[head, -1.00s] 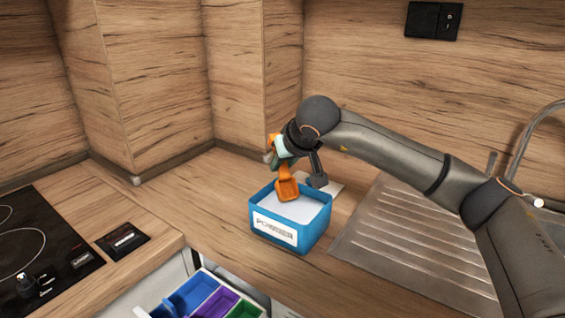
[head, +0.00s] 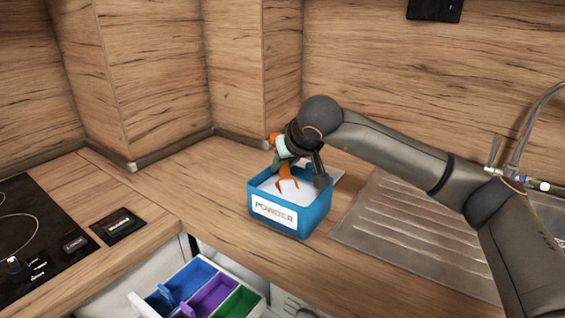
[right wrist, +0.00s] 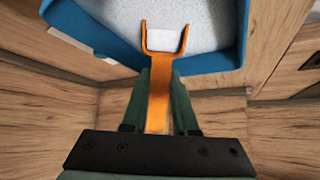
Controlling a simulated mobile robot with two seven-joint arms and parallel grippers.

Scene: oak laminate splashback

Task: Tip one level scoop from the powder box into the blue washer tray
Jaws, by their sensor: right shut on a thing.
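My right gripper (head: 281,163) is shut on the handle of an orange scoop (head: 287,184), over the open blue powder box (head: 311,222) labelled POWDER. In the right wrist view, the scoop (right wrist: 159,98) runs forward between the green fingers (right wrist: 161,92). Its bowl is inside the box, with white powder (right wrist: 210,25) around it and pale material between its sides. Its bowl looks partly sunk in the head view; how full it is, I cannot tell. The blue washer tray (head: 193,277) is the blue compartment of the pulled-out drawer below the counter edge. My left gripper is not in view.
Purple (head: 212,296) and green (head: 240,303) compartments sit beside the blue one. A ribbed steel drainer (head: 400,235) lies right of the box, with a tap (head: 515,150) beyond. A black hob (head: 35,240) is at left. Counter left of the box is clear.

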